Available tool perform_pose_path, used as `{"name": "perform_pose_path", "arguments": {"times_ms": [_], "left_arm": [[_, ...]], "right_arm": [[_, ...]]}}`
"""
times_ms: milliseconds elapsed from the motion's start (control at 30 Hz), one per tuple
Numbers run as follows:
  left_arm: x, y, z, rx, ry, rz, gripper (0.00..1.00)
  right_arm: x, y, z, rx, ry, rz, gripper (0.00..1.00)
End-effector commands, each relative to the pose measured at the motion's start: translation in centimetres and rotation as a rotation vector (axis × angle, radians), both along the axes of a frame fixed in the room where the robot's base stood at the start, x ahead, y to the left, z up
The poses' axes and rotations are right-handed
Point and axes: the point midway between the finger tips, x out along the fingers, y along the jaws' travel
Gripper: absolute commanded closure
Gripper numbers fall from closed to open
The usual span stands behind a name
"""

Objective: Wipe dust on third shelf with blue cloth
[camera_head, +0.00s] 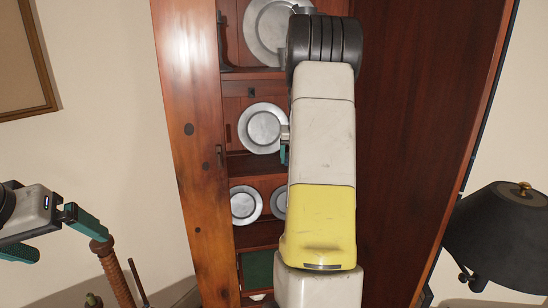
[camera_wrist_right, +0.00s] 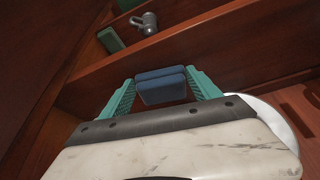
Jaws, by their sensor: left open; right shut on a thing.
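A folded blue cloth (camera_wrist_right: 161,90) shows in the right wrist view between the teal fingers of my right gripper (camera_wrist_right: 163,79), which is shut on it. The cloth is in front of a red-brown shelf board (camera_wrist_right: 205,48); I cannot tell whether it touches the wood. In the head view my right arm reaches into the tall wooden cabinet and hides most of that gripper; a bit of teal shows beside a middle shelf (camera_head: 252,163). No dust can be made out. My left gripper (camera_head: 68,244) is open and empty at the left, outside the cabinet.
Pewter plates stand on the shelves, including a middle one (camera_head: 263,128) and a large upper one (camera_head: 268,30). A pewter mug (camera_wrist_right: 146,22) and a green object (camera_wrist_right: 110,39) show in the wrist view. A black lamp (camera_head: 500,230) stands right; a turned wooden post (camera_head: 115,275) is near my left gripper.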

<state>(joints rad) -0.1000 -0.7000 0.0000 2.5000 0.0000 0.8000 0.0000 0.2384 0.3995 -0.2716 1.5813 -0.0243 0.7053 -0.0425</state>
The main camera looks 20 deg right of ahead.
Motion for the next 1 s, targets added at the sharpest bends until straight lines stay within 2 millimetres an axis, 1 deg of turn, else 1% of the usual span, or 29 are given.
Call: {"name": "perform_pose_path", "arguments": {"times_ms": [33, 200, 467, 800, 1000], "left_arm": [[0.0, 0.0, 0.0, 0.000, 0.000, 0.000, 0.06], [0.0, 0.0, 0.0, 0.000, 0.000, 0.000, 0.06], [0.0, 0.0, 0.0, 0.000, 0.000, 0.000, 0.06], [0.0, 0.0, 0.0, 0.000, 0.000, 0.000, 0.06], [0.0, 0.0, 0.0, 0.000, 0.000, 0.000, 0.06]], "right_arm": [[0.1, 0.7, -0.2, 0.002, 0.004, 0.004, 0.74], [0.5, 2.2, -0.1, 0.004, 0.004, 0.003, 0.74], [0.7, 3.1, 0.0, 0.003, 0.002, 0.002, 0.74], [1.4, 5.8, -0.1, 0.002, 0.002, 0.004, 0.74], [1.6, 6.3, -0.1, 0.003, 0.002, 0.001, 0.74]]}}
